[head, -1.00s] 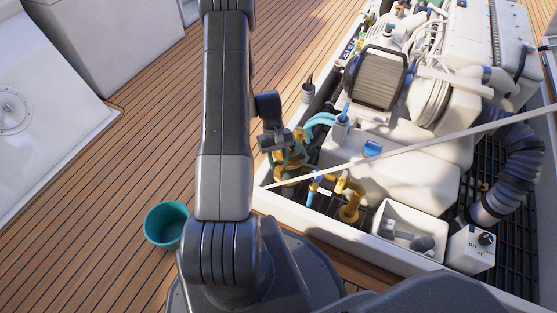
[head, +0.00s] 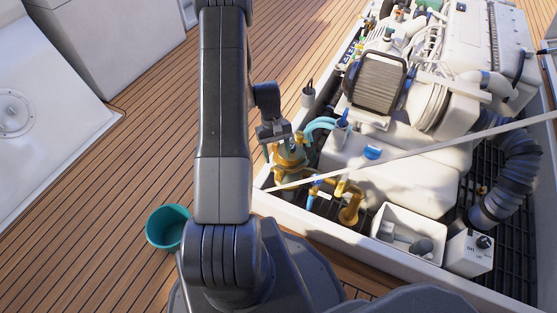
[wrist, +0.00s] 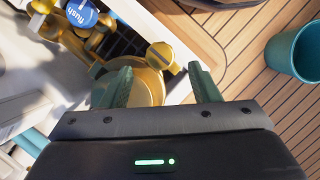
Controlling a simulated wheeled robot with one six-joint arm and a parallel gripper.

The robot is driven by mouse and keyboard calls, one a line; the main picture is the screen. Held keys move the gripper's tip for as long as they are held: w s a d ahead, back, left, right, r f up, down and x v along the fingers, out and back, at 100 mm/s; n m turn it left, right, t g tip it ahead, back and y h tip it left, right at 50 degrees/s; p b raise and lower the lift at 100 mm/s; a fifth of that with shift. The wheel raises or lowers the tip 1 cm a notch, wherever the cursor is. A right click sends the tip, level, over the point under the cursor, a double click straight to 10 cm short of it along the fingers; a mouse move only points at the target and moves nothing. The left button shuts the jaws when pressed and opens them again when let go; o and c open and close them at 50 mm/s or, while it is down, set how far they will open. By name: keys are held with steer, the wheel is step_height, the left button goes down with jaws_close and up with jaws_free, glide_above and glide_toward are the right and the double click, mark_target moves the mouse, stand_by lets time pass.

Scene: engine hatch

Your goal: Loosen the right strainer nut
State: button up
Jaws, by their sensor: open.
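The brass strainer (head: 291,160) stands in the near left corner of the engine hatch in the head view. In the wrist view its round brass top (wrist: 150,88) lies partly behind my left finger. A yellow brass nut (wrist: 160,56) with a slotted face sits at the strainer's edge, just beyond and between my fingertips. I cannot tell whether it is the right one. My gripper (wrist: 160,72) is open, with two green fingers spread apart and nothing held between them. In the head view my gripper (head: 273,133) is over the strainer, its fingertips hard to make out.
A blue "flush" handle (wrist: 82,13) on brass piping is near the strainer. A white hatch rim (head: 330,232) runs along the near side. A pale rod (head: 430,146) crosses above the hatch. A teal bucket (head: 169,227) stands on the open wooden deck.

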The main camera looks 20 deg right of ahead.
mark_target(279, 168)
steer(key=p+v, duration=0.2)
steer(key=v, duration=0.7)
steer(key=b+x, duration=0.4)
steer(key=x, duration=1)
steer(key=shift+r, duration=0.1)
